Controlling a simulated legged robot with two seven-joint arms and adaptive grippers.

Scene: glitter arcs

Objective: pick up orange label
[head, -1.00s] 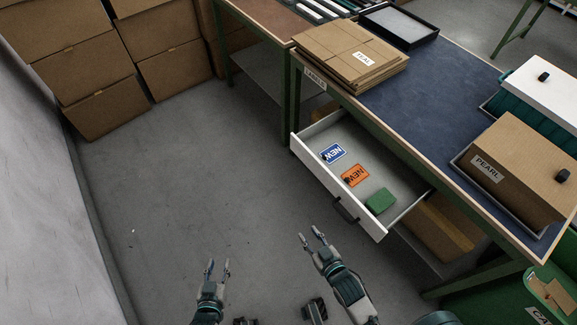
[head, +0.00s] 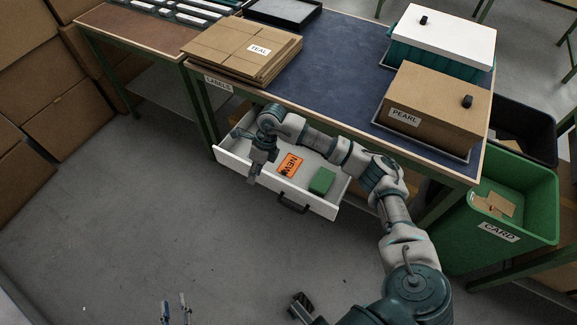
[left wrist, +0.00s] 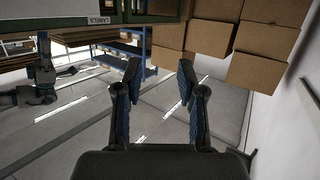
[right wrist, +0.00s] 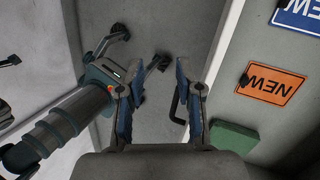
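The orange label (head: 289,165), marked NEW, lies flat in the open white drawer (head: 325,208). It also shows at the right of the right wrist view (right wrist: 270,85). My right gripper (right wrist: 158,70) is open and empty. In the head view it (head: 255,174) hangs at the drawer's front left, left of the orange label and apart from it. A blue label (right wrist: 300,14) lies beyond the orange one in the right wrist view; my right arm hides it in the head view. My left gripper (head: 175,305) is open and empty at the bottom, over the floor; its fingers show in the left wrist view (left wrist: 159,75).
A green block (head: 322,181) lies in the drawer, right of the orange label. The drawer handle (head: 293,207) sticks out in front. The workbench (head: 335,85) above carries flat cardboard (head: 240,50) and a PEARL box (head: 432,108). A green CARD bin (head: 515,190) stands at right.

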